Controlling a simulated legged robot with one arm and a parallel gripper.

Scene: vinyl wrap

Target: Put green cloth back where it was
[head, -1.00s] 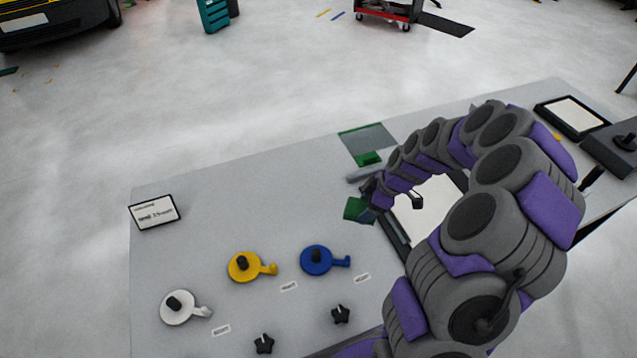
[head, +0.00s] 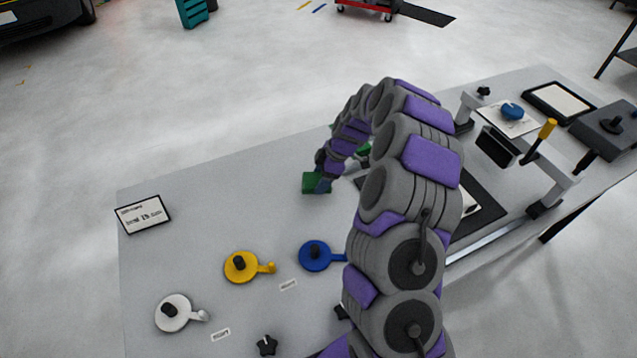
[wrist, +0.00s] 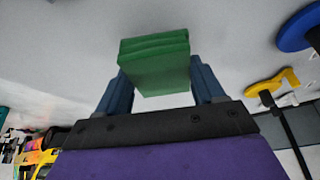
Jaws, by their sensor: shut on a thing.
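The green cloth (wrist: 155,66) is a folded block held between the two blue fingers of my gripper (wrist: 160,82) in the wrist view. In the head view the cloth (head: 313,183) shows at the end of my arm, over the grey table, left of the black-framed board. My gripper (head: 322,182) is shut on it. I cannot tell whether the cloth touches the table. A second patch of green (head: 364,149) shows behind my arm, mostly hidden.
Blue (head: 315,255), yellow (head: 241,266) and white (head: 173,313) discs with handles lie at the front left of the table (head: 215,205). A clamp frame (head: 497,147) stands at right. The middle left is clear.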

